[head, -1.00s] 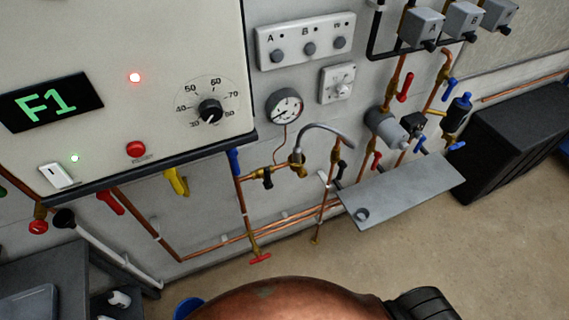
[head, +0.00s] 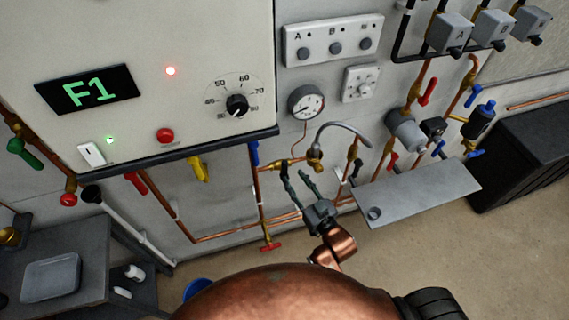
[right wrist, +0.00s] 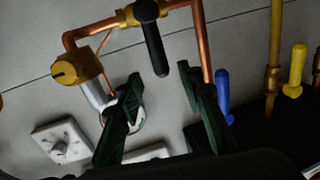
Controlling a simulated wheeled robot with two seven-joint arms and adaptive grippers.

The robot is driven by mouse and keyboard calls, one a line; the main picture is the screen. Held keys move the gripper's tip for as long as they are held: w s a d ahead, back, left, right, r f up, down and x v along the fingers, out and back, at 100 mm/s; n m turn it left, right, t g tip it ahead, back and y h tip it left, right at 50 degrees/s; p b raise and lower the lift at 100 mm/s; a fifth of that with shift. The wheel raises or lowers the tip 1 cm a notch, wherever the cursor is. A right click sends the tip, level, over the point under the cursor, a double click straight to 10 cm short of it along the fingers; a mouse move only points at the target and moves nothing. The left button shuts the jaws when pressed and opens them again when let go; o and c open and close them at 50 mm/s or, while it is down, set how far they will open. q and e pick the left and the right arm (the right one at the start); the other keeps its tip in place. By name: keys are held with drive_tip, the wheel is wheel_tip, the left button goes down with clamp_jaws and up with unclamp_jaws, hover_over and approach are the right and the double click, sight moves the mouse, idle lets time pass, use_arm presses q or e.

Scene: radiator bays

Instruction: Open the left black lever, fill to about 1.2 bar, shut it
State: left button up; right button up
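The left black lever (right wrist: 154,45) shows in the right wrist view, on a brass valve (right wrist: 145,12) in the copper pipe. In the head view it is hidden behind or lost against my right gripper (head: 295,173). My right gripper, also in the right wrist view (right wrist: 163,76), is open. The lever's free end appears between its fingertips, with a gap on both sides; I cannot tell the depth. The pressure gauge (head: 306,102) is above the valve; its reading is too small to tell. A silver hose (head: 342,128) arches to the right black lever (head: 356,168). My left gripper is not in view.
A blue lever (head: 254,153) hangs close left of the valve and also shows in the right wrist view (right wrist: 223,92). A yellow lever (head: 198,168) is farther left. A grey shelf (head: 425,192) juts out to the right. A knob plate (head: 361,83) is beside the gauge.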

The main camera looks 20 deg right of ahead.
sight(286, 167)
drive_tip(key=x, duration=0.3)
drive_tip(key=shift+w+a+r, duration=0.1)
drive_tip(key=shift+w+r, duration=0.15)
drive_tip(key=shift+w, duration=0.05)
drive_tip(key=x, duration=0.3)
drive_tip(key=shift+w+f+p, duration=0.1)
drive_tip(key=shift+p, duration=0.25)
drive_tip(key=shift+w+a, duration=0.15)
drive_tip(key=shift+w, duration=0.25)
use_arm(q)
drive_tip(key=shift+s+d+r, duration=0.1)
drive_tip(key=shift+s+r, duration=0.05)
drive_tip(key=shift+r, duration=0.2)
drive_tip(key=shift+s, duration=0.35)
use_arm(e)
clamp_jaws()
